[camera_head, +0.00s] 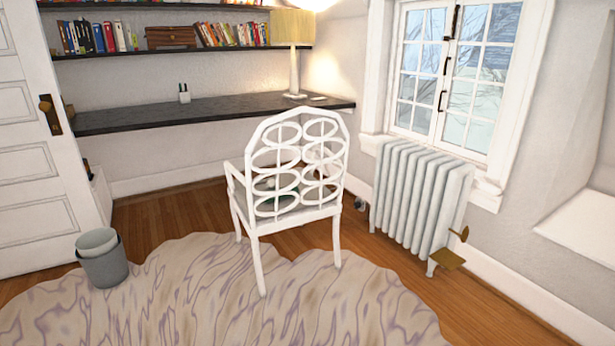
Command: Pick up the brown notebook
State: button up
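I cannot pick out a brown notebook with certainty. A small flat brownish-gold piece (447,259) shows low beside the right end of the radiator, with a smaller gold piece above it; I cannot tell what they are. A brown box-like thing (170,37) sits among the books on the lower wall shelf. A small pale flat thing (318,98) lies on the desk beside the lamp, too small to make out. My gripper is not in view.
A white chair (290,175) stands before the dark desk (190,110). A grey bin (102,260) stands at left by the white door (40,150). A radiator (418,200) stands under the window. A patterned rug (220,300) covers the open floor in front.

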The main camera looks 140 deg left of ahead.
aim_at(264, 179)
jog(key=u, duration=4.65)
jog(key=i+j+z, duration=0.35)
jog(key=i+j, duration=2.25)
